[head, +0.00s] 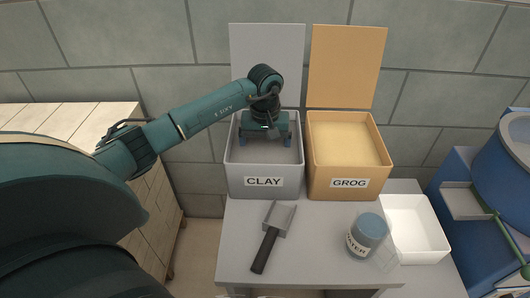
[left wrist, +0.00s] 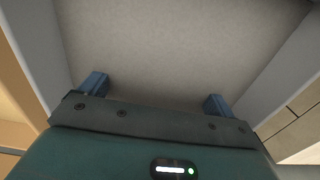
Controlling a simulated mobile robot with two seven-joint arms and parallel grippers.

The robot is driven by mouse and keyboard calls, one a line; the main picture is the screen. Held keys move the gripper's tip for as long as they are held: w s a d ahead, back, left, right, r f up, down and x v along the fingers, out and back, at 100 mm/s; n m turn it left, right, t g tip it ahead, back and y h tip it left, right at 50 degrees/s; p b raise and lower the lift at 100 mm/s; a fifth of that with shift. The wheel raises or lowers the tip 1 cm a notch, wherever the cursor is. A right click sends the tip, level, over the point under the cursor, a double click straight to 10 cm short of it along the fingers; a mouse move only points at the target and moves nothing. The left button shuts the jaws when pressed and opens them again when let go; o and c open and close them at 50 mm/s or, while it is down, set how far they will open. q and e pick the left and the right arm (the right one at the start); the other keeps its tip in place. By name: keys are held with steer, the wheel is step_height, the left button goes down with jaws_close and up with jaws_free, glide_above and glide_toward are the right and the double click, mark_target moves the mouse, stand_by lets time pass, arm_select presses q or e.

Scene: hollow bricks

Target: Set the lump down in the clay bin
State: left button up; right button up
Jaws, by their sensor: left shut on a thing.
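The clay bin (head: 264,182) is a grey box labelled CLAY, with its lid raised against the wall. My left gripper (head: 272,141) points down into its open top. In the left wrist view, the two blue fingers of my left gripper (left wrist: 155,97) stand wide apart, shut on the lump. The lump itself does not stand out from the pale grey clay surface (left wrist: 180,45) beyond the fingers, and my gripper body hides much of the space between them. I cannot tell whether it touches the clay below. My right gripper is not in view.
The open yellow GROG bin (head: 348,183) stands close on the right. A black-handled scoop (head: 268,243), a blue water jar (head: 368,232) and an empty white tray (head: 418,228) are in front. Blue machinery (head: 468,203) is at far right, pale blocks (head: 150,225) at left.

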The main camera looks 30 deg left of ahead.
mark_target(265, 146)
arm_select(q)
steer(key=shift+f, duration=0.8)
steer(key=shift+f, duration=0.1)
steer(key=o, duration=0.9)
steer(key=shift+f, duration=0.1)
steer(key=shift+o, duration=1)
steer(key=shift+r, duration=0.25)
step_height(265, 146, up, 11)
steer(key=shift+f, duration=0.2)
steer(key=shift+r, duration=0.6)
